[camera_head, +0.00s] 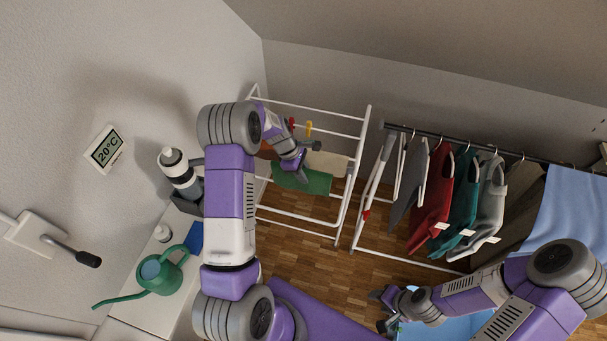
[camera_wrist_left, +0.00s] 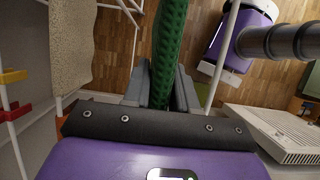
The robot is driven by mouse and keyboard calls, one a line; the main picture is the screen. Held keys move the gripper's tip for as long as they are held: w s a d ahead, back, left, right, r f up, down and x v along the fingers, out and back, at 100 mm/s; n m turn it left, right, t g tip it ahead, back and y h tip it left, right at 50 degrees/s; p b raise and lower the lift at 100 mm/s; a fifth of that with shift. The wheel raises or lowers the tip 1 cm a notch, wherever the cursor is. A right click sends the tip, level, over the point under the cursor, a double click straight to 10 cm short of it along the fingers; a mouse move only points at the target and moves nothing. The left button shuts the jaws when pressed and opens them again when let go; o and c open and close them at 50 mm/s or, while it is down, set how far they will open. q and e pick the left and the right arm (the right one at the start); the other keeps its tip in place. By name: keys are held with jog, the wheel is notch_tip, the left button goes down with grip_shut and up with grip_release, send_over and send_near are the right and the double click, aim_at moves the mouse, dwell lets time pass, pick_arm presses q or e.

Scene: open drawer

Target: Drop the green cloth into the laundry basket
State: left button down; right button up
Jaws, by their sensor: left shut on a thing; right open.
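The green cloth (camera_head: 312,182) hangs at the white drying rack (camera_head: 366,135) in the head view. My left gripper (camera_head: 303,164) is shut on it. In the left wrist view the cloth (camera_wrist_left: 168,45) runs as a textured green strip between the fingers of the left gripper (camera_wrist_left: 160,92). I cannot tell whether the cloth still touches a rack bar. My right gripper (camera_head: 382,309) is open and empty at the lower right. A light blue object (camera_head: 455,330) is partly hidden under the right arm; I cannot tell whether it is the laundry basket.
A beige cloth (camera_head: 328,163) hangs beside the green one, and red and yellow pegs (camera_head: 308,128) sit on the rack. Clothes hang on a rail (camera_head: 440,135) to the right. A green watering can (camera_head: 160,275) and a bottle stand at the left. Wooden floor (camera_head: 300,250) lies below the rack.

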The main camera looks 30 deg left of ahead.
pick_arm(q)
notch_tip(320, 180, up, 6)
jog(key=p, duration=0.4)
jog(key=shift+r, duration=0.25)
